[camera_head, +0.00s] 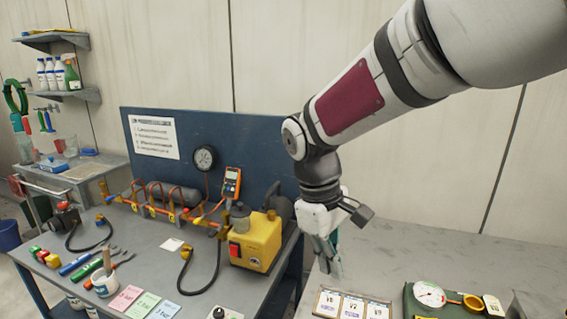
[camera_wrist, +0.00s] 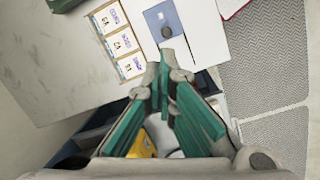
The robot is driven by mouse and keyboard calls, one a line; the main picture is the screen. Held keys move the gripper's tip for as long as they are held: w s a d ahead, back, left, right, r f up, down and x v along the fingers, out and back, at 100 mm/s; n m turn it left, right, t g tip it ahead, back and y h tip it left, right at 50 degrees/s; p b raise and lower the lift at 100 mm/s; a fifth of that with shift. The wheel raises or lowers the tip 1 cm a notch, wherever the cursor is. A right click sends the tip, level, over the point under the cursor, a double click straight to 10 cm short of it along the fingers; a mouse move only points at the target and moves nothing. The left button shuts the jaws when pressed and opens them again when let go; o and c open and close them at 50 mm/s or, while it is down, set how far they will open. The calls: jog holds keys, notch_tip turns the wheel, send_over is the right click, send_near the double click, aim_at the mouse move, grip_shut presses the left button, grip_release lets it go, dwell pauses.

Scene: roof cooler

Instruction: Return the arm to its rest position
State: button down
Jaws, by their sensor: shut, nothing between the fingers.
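My arm reaches in from the upper right of the head view and bends down at the elbow. My gripper (camera_head: 331,266) hangs fingers down, just right of the blue back panel (camera_head: 250,150) and over the near left edge of the right-hand grey bench (camera_head: 450,262). In the wrist view my gripper (camera_wrist: 163,62) shows green-lined fingers with the tips together. It is shut and empty. The fingertips appear above the bench, apart from the card tray.
A yellow pump (camera_head: 259,242) stands on the left bench, close to my gripper's left. A tray of white cards (camera_head: 352,304) lies below it, with a gauge (camera_head: 429,294) to the right. A copper manifold (camera_head: 160,212) sits further left. The right bench's back is clear.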

jog(key=s+d+r+m+t+y, duration=0.1)
jog(key=s+d+m, duration=0.3)
jog(key=s, duration=0.5)
jog(key=s+d+r+m+t+y, duration=0.1)
jog(key=s+d+r+m+t, duration=0.2)
jog(key=s, duration=0.6)
jog(key=shift+s+d+r+m+t, duration=0.35)
jog(key=shift+d+r+m, duration=0.65)
jog(key=shift+d, duration=0.8)
jog(key=shift+w+f, duration=0.1)
jog(key=shift+f, duration=0.05)
